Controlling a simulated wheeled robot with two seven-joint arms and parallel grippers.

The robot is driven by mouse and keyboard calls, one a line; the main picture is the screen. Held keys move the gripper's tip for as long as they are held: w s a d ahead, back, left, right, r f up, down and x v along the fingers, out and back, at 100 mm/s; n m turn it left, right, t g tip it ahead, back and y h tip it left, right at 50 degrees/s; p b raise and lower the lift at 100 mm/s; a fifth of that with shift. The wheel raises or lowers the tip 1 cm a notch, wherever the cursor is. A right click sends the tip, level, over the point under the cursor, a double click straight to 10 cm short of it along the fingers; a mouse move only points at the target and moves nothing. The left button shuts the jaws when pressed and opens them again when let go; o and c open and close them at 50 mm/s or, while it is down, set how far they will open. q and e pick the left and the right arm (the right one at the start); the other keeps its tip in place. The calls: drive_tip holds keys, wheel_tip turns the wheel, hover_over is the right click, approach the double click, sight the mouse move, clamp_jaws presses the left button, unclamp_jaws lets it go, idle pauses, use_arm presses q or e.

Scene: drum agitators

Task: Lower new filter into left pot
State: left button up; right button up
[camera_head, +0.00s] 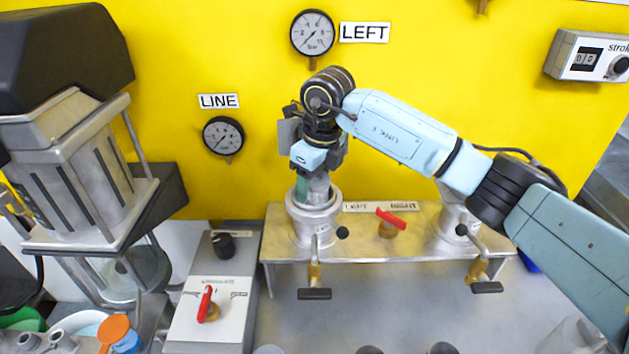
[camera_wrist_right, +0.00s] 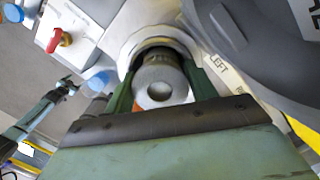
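The left pot (camera_head: 315,228) is a metal cup with a thick rim on the steel bench. My right gripper (camera_head: 312,185) points down at its mouth, with the fingertips inside the rim. The new filter (camera_head: 319,184), a grey cylinder, is between the green fingers. In the right wrist view the filter (camera_wrist_right: 160,85) shows its round, dished end, with a finger along each side and the pot's rim (camera_wrist_right: 135,42) around it. Its lower end is hidden in the pot. A teal arm-like part at the left of that view may be my left arm; its fingers are too small to judge.
A red-handled valve (camera_head: 391,222) sits right of the pot, with a second pot (camera_head: 458,225) beyond it. A control box (camera_head: 215,300) with a knob and red switch stands left. A tall machine (camera_head: 80,170) fills the far left. Yellow wall with gauges lies behind.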

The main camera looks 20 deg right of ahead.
drive_tip(key=o, duration=0.3)
drive_tip(key=shift+s+f, duration=0.15)
drive_tip(key=shift+f, duration=0.5)
drive_tip(key=shift+s+f, duration=0.15)
drive_tip(key=shift+f, duration=0.45)
drive_tip(key=shift+r, duration=0.2)
wheel_tip(320, 180, up, 15)
drive_tip(key=d, duration=0.1)
drive_tip(key=shift+s+d+r+b, duration=0.15)
drive_tip(key=shift+s+d+b, duration=0.2)
drive_tip(key=shift+s, duration=0.05)
